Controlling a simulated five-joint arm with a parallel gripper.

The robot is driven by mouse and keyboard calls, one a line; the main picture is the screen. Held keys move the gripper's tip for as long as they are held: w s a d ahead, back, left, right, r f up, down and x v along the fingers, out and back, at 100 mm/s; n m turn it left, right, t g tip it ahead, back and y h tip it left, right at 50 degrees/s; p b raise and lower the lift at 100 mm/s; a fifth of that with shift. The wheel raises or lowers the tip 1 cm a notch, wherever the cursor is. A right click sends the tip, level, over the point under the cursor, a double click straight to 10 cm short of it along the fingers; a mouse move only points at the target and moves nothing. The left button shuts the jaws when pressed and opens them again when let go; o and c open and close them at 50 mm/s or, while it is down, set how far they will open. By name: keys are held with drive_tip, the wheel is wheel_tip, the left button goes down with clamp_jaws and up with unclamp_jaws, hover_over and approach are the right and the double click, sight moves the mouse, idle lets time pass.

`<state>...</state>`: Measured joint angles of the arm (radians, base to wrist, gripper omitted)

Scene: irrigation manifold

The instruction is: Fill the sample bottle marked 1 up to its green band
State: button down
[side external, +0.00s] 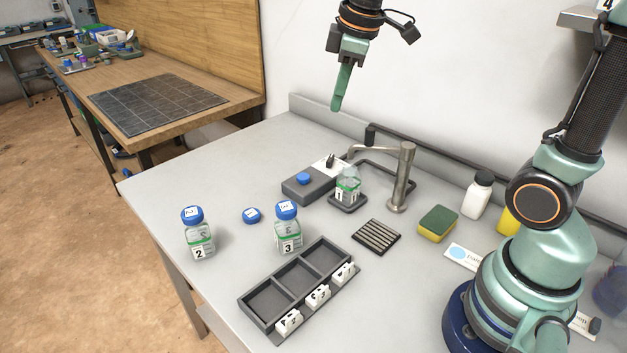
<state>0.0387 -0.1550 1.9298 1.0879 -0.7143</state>
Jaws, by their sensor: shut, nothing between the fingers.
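The sample bottle marked 1 (348,190) stands upright and uncapped on a dark square pad (347,205), under the spout of the metal tap (402,175). It is clear with a green band. Its water level is too small to tell, and I cannot see whether water runs from the spout. A blue cap (252,215) lies on the table to its left. A grey box with a blue button (303,179) and a small dark lever on a white plate (331,162) stand left of the tap. My gripper (337,106) is shut and empty, high above the box and bottle.
Capped bottle 2 (199,238) and capped bottle 3 (288,232) stand at the front left. A dark three-compartment rack (249,303) is empty. A dark rail runs along the back.

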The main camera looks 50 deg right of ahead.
drive_tip(key=w+d+f+n+g, duration=0.1)
drive_tip(key=w+f+n+g, duration=0.1)
drive_tip(key=w+n, duration=0.4)
drive_tip(key=n+g, duration=0.1)
drive_tip(key=n, duration=0.3)
hover_over(304, 176)
wheel_tip(304, 176, down, 6)
drive_tip(key=shift+f, duration=0.15)
wheel_tip(304, 176, down, 14)
drive_tip(key=shift+f, duration=0.1)
